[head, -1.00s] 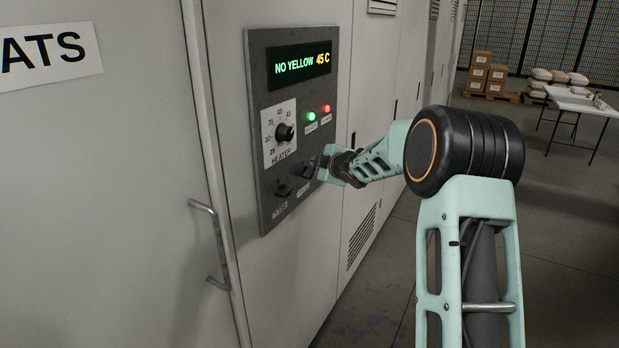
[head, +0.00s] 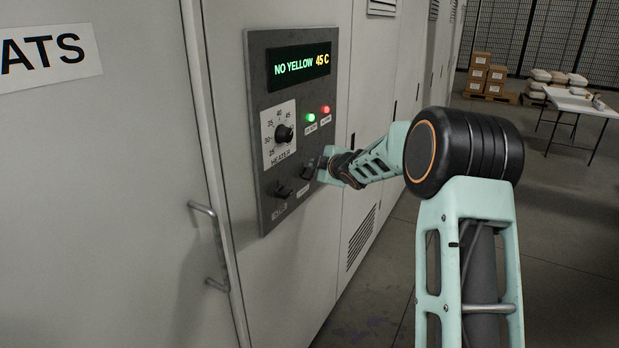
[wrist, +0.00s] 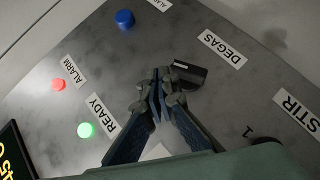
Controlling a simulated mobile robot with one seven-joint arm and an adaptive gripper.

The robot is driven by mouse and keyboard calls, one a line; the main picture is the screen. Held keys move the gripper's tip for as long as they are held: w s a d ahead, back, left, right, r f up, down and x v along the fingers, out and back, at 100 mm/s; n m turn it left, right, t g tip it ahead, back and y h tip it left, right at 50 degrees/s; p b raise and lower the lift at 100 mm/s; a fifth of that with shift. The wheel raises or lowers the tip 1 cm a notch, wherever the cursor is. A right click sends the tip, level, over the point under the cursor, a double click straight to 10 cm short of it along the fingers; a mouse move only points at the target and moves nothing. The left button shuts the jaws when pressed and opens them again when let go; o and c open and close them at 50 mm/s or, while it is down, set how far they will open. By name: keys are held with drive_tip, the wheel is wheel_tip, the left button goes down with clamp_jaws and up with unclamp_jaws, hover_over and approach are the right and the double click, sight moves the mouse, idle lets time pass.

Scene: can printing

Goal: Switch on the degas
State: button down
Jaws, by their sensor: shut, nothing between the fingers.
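The degas switch (wrist: 188,74) is a dark lever on the grey control panel, beside the DEGAS label (wrist: 222,48) in the wrist view. My gripper (wrist: 160,86) is shut and empty, with its fingertips close beside the left end of that switch. I cannot tell whether they touch it. In the head view the degas switch (head: 308,168) is on the lower right of the panel (head: 262,215), with my gripper (head: 323,170) just right of it. The fingertips are hard to make out there.
The stir switch (head: 282,190) is at the lower left of the panel. Above are the heater knob (head: 284,133), lit green (head: 311,117) and red (head: 325,109) lamps, and a display (head: 300,65) reading NO YELLOW 45 C. A blue button (wrist: 124,19) and a door handle (head: 211,245) are nearby.

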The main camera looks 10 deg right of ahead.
drive_tip(key=shift+r, duration=0.15)
drive_tip(key=shift+r+p, duration=0.7)
